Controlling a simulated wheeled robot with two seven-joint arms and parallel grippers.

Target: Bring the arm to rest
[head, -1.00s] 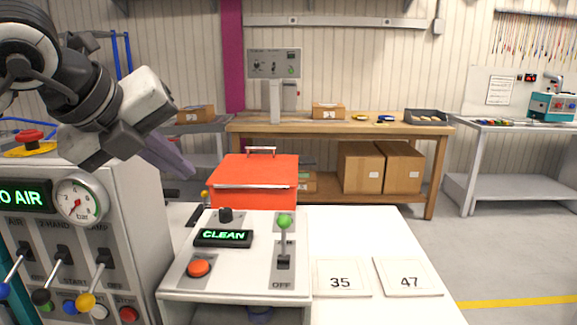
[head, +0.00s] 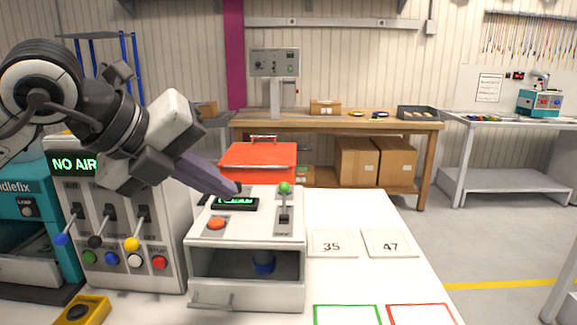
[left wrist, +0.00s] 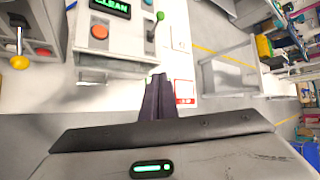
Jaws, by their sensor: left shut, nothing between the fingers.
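My left arm comes in from the left in the head view. My left gripper (head: 236,190) is shut and empty, its fingers pointing right and down in front of the display of the grey machine (head: 248,255). The gripper also shows in the left wrist view (left wrist: 159,78), with its fingers together. The machine has an orange button (head: 216,223), a green-knobbed lever (head: 285,188) and a lit display that reads CLEAN in the left wrist view (left wrist: 110,5). A blue object (head: 263,265) shows inside its open front. My right gripper is not in view.
A grey panel (head: 75,205) with a NO AIR display and several levers stands left of the machine. An orange lidded box (head: 258,165) is behind it.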

